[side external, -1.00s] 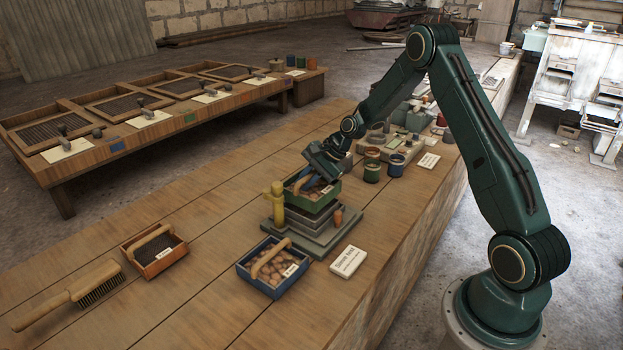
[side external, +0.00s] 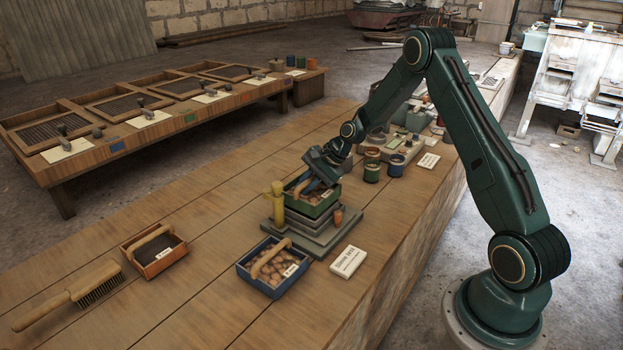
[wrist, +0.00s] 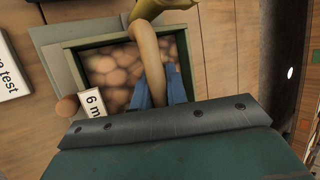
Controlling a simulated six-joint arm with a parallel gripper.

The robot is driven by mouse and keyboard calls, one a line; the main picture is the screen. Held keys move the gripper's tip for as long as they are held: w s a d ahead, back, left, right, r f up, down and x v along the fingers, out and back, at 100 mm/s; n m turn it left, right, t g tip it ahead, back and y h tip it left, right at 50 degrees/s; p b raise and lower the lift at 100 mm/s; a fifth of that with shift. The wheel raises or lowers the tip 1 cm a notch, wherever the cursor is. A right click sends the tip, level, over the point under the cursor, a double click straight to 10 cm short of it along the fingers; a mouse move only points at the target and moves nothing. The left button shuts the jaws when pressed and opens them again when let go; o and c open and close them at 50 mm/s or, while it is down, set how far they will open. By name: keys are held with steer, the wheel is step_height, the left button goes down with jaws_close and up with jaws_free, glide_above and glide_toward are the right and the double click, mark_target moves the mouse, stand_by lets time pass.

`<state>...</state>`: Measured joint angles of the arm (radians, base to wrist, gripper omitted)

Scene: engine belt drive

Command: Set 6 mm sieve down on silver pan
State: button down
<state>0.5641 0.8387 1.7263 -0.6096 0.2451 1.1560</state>
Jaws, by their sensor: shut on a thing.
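The 6 mm sieve (side external: 318,208) is a green box with a wooden handle and several brown lumps inside. Its label, partly cut off, starts with "6 m" in the wrist view (wrist: 92,103). My gripper (side external: 302,186) is shut on the sieve's handle; its blue fingers (wrist: 159,92) straddle the handle in the wrist view. The silver pan (side external: 311,225) is in the grey stack right below the sieve, on a wide grey base. The sieve looks level and lined up over it; I cannot tell whether they touch.
A yellow post (side external: 277,203) stands close at the stack's left and a small orange peg (side external: 338,215) at its right. A blue box of lumps (side external: 272,268) is in front. A white card (side external: 348,261) lies nearby.

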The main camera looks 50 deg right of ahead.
mark_target(306, 198)
steer(key=shift+f, duration=0.5)
stand_by(0.9)
steer(key=c, duration=0.7)
jaws_free()
steer(key=shift+f, duration=0.1)
steer(key=shift+c, duration=0.2)
steer(key=shift+s, duration=0.1)
steer(key=shift+f, duration=0.1)
step_height(306, 198, up, 9)
stand_by(0.7)
steer(key=shift+a+r, duration=0.1)
steer(key=shift+r, duration=0.15)
